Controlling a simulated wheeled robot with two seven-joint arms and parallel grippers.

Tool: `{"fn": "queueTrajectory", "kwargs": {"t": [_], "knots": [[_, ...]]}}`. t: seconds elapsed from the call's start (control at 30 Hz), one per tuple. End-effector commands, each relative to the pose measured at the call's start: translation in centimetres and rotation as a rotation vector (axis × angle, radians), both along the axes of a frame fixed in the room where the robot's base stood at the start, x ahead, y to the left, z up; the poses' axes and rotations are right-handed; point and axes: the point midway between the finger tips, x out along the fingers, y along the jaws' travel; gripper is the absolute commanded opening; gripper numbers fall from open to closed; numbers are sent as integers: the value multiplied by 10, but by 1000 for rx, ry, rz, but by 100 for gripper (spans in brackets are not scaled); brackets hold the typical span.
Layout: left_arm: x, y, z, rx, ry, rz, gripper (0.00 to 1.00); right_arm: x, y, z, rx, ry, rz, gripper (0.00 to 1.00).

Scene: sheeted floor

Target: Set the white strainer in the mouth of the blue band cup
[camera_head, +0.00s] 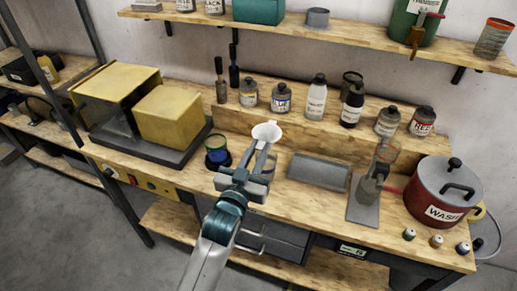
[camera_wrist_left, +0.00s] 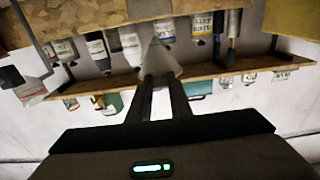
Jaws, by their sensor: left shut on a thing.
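The white strainer (camera_head: 267,131) is cone-shaped and held above the workbench. My left gripper (camera_head: 262,148) is shut on it. The strainer also shows in the left wrist view (camera_wrist_left: 158,58), between the two fingertips (camera_wrist_left: 160,80). The blue band cup (camera_head: 217,150) stands on a dark round base on the bench, to the left of the gripper in the head view. The strainer is to the right of the cup and apart from it. The cup does not show clearly in the left wrist view. My right gripper is in neither view.
A grey tray (camera_head: 318,171) lies right of the gripper. A stand with a clear vessel (camera_head: 384,158) and a red pot marked WASH (camera_head: 442,190) are further right. Yellow boxes (camera_head: 169,114) sit at the left. Several bottles (camera_head: 316,98) line the raised back shelf.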

Motion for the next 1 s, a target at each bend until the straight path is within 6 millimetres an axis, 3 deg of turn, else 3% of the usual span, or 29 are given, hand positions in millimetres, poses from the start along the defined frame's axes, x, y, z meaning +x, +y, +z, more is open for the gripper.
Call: {"fn": "queueTrajectory", "kwargs": {"t": [0.13, 0.6, 1.0], "knots": [[-1, 0, 1, -1, 0, 0, 6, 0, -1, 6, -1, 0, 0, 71], [0, 0, -30, -1, 0, 0, 6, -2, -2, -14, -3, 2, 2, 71], [0, 0, -42, -1, 0, 0, 6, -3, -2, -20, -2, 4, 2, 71]]}}
